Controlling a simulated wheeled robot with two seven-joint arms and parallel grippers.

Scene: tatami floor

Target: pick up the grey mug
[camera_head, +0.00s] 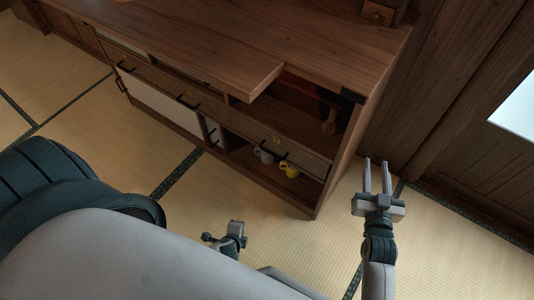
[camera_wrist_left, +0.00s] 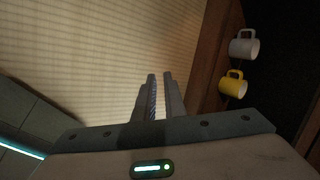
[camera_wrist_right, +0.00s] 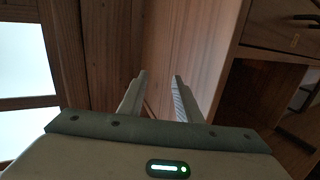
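The grey mug (camera_head: 263,156) sits on the low open shelf of the wooden cabinet, beside the yellow mug (camera_head: 289,169). In the left wrist view the grey mug (camera_wrist_left: 244,48) is at upper right, with the yellow mug (camera_wrist_left: 233,86) just nearer. My left gripper (camera_head: 237,228) is in front of the cabinet, apart from the mugs; its fingers (camera_wrist_left: 160,76) are slightly open with nothing between them. My right gripper (camera_head: 376,162) is open and empty, right of the cabinet's end; its fingertips (camera_wrist_right: 158,76) also show in the right wrist view.
The wooden cabinet (camera_head: 230,45) has a long top, drawers and an open lower bay whose side panel (camera_head: 345,150) stands near my right gripper. The tatami floor (camera_head: 290,235) in front is clear.

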